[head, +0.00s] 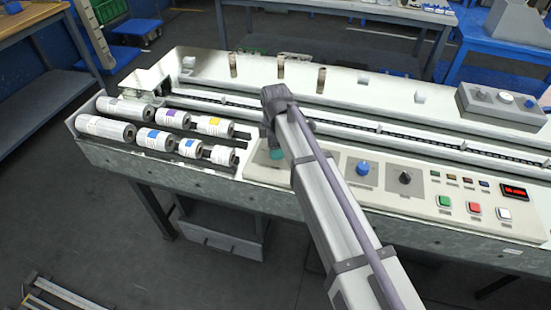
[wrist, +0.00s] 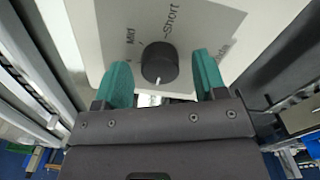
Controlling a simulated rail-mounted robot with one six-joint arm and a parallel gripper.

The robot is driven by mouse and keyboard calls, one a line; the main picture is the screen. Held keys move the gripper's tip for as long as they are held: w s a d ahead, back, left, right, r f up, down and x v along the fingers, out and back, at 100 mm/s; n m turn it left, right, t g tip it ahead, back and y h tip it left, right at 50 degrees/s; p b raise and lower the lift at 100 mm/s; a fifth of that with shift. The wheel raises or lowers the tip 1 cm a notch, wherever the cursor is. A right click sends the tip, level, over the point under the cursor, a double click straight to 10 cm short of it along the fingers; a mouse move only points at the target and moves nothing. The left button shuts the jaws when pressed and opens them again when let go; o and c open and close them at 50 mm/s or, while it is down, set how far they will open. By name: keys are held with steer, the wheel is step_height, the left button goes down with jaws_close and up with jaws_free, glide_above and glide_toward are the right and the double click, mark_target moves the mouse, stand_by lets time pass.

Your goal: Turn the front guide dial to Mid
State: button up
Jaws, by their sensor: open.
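A round black dial (wrist: 160,63) on a grey label plate (wrist: 205,25) shows in the wrist view. The words "Mid" and "Short" are printed beside it; a third label at the right is partly hidden by a finger. A small white mark shows on the dial's lower edge in the picture. My gripper (wrist: 161,72) is open, its teal fingers on either side of the dial with gaps to both. In the head view, my gripper (head: 276,153) is over the left end of the control panel, and the dial is hidden behind my arm and gripper.
To the right on the panel are a blue knob (head: 362,168), a black knob (head: 405,178), green (head: 445,201), red (head: 474,208) and white (head: 504,213) buttons, and a red display (head: 514,191). Several labelled rolls (head: 125,109) lie at the left.

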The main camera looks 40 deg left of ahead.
steer(key=shift+f, duration=0.3)
steer(key=shift+c, duration=0.4)
steer(key=c, duration=0.8)
steer(key=shift+c, duration=0.2)
